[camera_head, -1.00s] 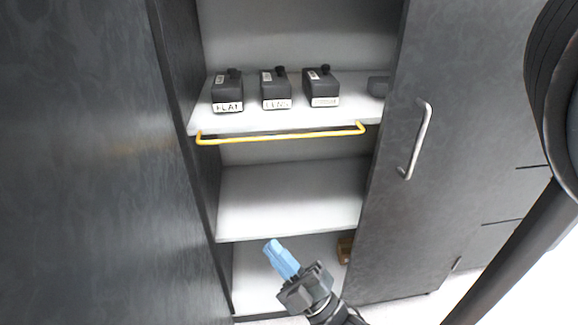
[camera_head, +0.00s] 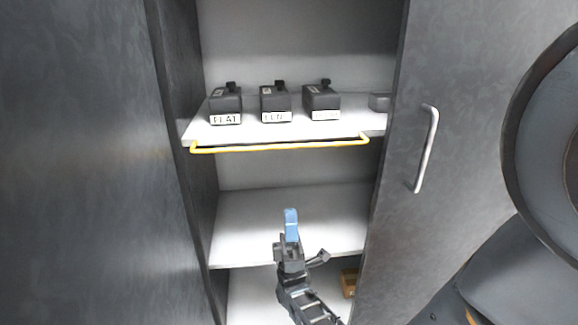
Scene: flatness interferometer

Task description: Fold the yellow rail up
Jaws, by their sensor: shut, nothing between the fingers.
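The yellow rail (camera_head: 280,148) is a thin bar with bent ends. It runs along the front edge of the upper shelf (camera_head: 196,131), hanging at or just below the edge. My gripper (camera_head: 291,214) has light blue fingers pointing up and is shut and empty. In the picture it is below the middle of the rail, in front of the middle shelf, apart from the rail.
Black boxes labelled FLAT (camera_head: 226,106), LENS (camera_head: 275,104) and an unreadable label (camera_head: 322,103) stand on the upper shelf behind the rail. Dark cabinet doors, one with a handle (camera_head: 427,150), flank the opening. A brown box (camera_head: 349,283) sits low right.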

